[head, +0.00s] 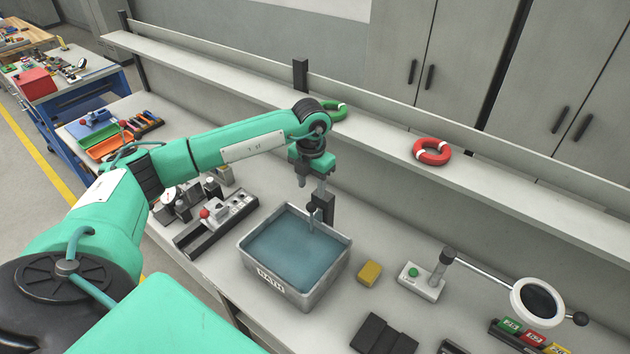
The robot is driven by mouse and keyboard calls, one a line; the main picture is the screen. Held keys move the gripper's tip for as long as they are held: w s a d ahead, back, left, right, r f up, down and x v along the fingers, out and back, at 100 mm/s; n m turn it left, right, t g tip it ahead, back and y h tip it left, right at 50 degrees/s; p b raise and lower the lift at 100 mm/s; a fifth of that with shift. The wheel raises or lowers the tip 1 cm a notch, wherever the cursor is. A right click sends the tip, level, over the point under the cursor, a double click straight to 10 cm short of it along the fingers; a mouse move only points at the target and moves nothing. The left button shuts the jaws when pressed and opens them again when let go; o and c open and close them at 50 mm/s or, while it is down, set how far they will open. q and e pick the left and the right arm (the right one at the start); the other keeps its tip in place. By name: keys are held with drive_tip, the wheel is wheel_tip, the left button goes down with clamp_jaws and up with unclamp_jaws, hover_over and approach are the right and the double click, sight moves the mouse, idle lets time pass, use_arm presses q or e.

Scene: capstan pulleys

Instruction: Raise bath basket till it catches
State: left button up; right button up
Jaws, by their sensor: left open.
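The bath (246,262) is a grey metal tub of blue liquid, labelled BATH, on the bench. A thin rod with a dark knob (311,208) rises from the liquid near the bath's back edge, beside a dark upright post (327,206). The basket itself cannot be made out under the liquid. My left gripper (311,187) is open and points down just above the knob. I cannot tell whether its fingers touch the rod. My right gripper is not in view.
A yellow block (369,273) and a white box with a green button (421,281) stand right of the bath. A round magnifier (538,301) is further right. A fixture with a red knob (217,219) is on the left. A shelf (380,143) runs behind.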

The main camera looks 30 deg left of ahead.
sight(312, 203)
use_arm(q)
drive_tip(key=shift+s+f, duration=0.1)
drive_tip(key=shift+f, duration=0.4)
wheel_tip(312, 203, down, 8)
drive_tip(key=b, duration=0.6)
drive_tip(key=shift+f, duration=0.2)
drive_tip(key=c, duration=0.8)
drive_tip(key=shift+c, duration=0.2)
